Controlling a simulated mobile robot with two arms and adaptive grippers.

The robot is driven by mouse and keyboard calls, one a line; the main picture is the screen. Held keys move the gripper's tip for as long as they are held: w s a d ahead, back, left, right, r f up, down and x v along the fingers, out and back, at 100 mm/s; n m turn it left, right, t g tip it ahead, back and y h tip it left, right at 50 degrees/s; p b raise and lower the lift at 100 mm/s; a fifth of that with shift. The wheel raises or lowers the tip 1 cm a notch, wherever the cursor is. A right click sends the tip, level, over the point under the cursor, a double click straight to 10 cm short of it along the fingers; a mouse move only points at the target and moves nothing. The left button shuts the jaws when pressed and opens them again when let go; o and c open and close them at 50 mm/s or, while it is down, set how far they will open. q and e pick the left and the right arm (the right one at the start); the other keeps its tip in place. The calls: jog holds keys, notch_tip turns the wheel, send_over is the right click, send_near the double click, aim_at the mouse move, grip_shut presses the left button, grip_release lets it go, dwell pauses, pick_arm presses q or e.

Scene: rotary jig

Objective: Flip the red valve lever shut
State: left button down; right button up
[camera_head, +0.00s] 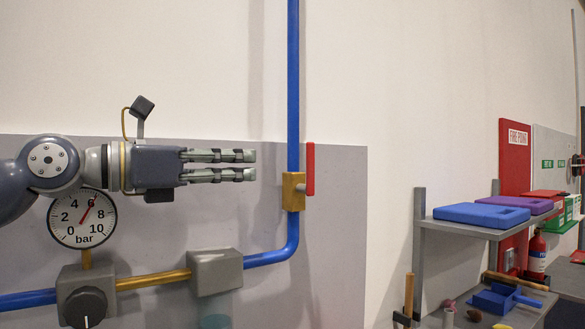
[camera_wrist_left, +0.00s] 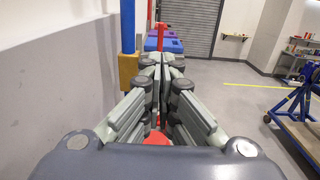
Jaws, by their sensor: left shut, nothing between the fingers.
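The red valve lever (camera_head: 310,169) stands upright along the blue pipe, on a brass valve body (camera_head: 293,191) with a short stem. My left gripper (camera_head: 256,164) is level with the lever's upper half, to its left and apart from it in the head view. Its fingers are shut with nothing between them and point right. In the left wrist view the brass valve body (camera_wrist_left: 128,71) is left of the fingers, and the red lever (camera_wrist_left: 168,39) shows just beyond the fingertips (camera_wrist_left: 168,60). My right gripper is not in view.
The blue pipe (camera_head: 293,80) runs up the wall and bends left below the valve to a grey block (camera_head: 215,272). A pressure gauge (camera_head: 82,218) is below my left wrist. Shelves with blue and purple cases (camera_head: 482,215) stand at the right. The space right of the lever is clear.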

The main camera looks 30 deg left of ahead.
aim_at(307, 165)
pick_arm(q)
jog(key=shift+w, duration=0.1)
jog(key=p+x, duration=0.5)
jog(key=x, duration=0.2)
jog(key=shift+w+d, duration=0.1)
jog(key=shift+w, duration=0.2)
jog(key=shift+p+x, duration=0.75)
jog(key=shift+x, duration=0.4)
